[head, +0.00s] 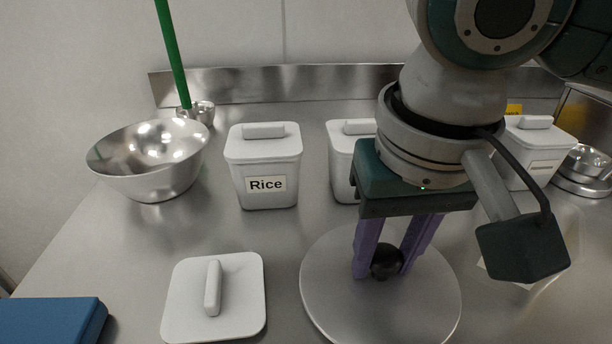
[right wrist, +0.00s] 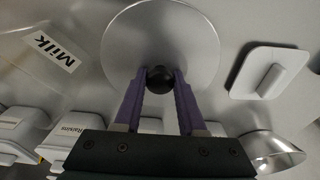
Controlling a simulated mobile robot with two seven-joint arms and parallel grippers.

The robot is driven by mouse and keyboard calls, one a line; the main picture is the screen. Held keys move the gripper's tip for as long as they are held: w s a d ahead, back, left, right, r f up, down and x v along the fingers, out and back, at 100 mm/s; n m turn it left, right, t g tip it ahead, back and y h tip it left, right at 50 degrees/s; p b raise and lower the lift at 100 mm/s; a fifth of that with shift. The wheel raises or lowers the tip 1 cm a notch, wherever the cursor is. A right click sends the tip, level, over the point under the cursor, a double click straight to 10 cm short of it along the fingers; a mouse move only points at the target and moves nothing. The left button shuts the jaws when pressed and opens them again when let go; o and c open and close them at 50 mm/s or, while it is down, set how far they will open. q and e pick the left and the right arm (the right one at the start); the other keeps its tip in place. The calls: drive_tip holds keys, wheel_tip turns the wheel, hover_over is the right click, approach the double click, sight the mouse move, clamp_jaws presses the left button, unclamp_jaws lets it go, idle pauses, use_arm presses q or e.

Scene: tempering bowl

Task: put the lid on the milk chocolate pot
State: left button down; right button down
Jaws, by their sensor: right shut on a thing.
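A round, flat grey lid (head: 335,305) with a black ball knob (head: 386,261) is at the front centre of the head view; the lid also shows in the right wrist view (right wrist: 190,45). My right gripper (head: 388,268) has its purple fingers shut on the knob from above. I cannot tell whether the lid touches the counter. A clear-looking thing with a label reading "Milk" (right wrist: 55,52) is at the upper left of the right wrist view, apart from the lid. In the head view my right arm hides most of that area. My left gripper is not in view.
A white square lid (head: 240,300) lies on the counter left of the round lid. Behind stand a box labelled "Rice" (head: 265,160), other white lidded boxes (head: 531,150) and a metal bowl (head: 150,165). A blue block (head: 50,318) is front left. Small metal bowls (head: 585,165) stand right.

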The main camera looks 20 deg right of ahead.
drive_tip(key=shift+c, duration=2.4)
unclamp_jaws()
drive_tip(key=shift+f, duration=0.1)
